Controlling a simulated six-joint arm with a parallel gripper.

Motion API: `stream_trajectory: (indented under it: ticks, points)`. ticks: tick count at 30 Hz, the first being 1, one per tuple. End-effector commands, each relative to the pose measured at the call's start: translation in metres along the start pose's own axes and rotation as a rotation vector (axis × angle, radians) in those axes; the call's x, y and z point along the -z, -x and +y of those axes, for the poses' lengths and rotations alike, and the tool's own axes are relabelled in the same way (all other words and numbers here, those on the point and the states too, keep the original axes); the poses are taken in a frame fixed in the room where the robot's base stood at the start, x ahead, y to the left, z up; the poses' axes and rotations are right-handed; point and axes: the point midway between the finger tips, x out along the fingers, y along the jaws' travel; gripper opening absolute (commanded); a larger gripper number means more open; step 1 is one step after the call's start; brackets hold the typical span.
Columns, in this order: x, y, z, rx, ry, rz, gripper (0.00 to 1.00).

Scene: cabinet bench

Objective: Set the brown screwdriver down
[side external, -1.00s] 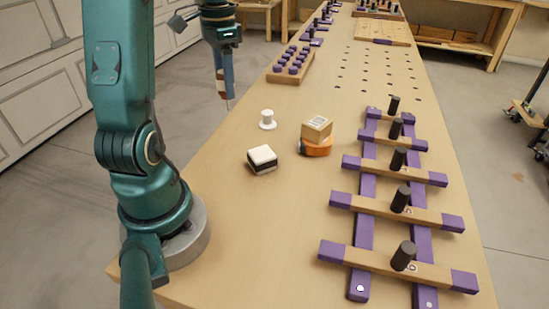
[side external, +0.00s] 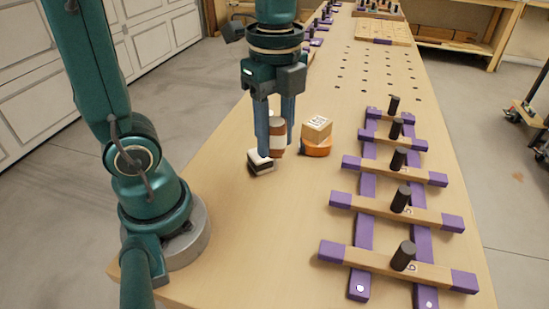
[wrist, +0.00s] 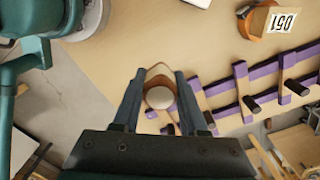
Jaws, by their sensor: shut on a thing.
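The brown screwdriver (side external: 278,129), with a pale band on its handle, is held upright between the two blue fingers of my gripper (side external: 276,148) in the side external view. In the wrist view my gripper (wrist: 160,80) is closed around the screwdriver (wrist: 160,97), and I look down on its round pale end. The shaft and tip are hidden in both views. The screwdriver is over the bench (side external: 225,210), beside a white-and-black block (side external: 260,165). I cannot tell whether its tip touches the bench.
A small wooden box (side external: 317,128) sits on an orange roll (side external: 316,149) just right of my gripper. A purple-and-wood rack with black pegs (side external: 397,213) fills the right side. The near-left bench top is clear. The white spool is hidden behind my gripper.

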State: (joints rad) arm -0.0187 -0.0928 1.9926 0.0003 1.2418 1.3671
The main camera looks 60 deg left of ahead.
Motion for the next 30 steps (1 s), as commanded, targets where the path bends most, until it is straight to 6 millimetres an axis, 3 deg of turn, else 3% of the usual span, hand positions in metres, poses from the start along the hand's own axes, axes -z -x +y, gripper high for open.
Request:
stream_trajectory:
  ticks: [3,12,30]
  points:
    - [0.019,0.002,0.015,0.002,-0.118,0.000,0.00]
    - [0.040,0.003,0.031,-0.002,-0.229,-0.001,0.00]
    - [0.117,-0.056,0.089,-0.003,-0.230,-0.003,0.00]
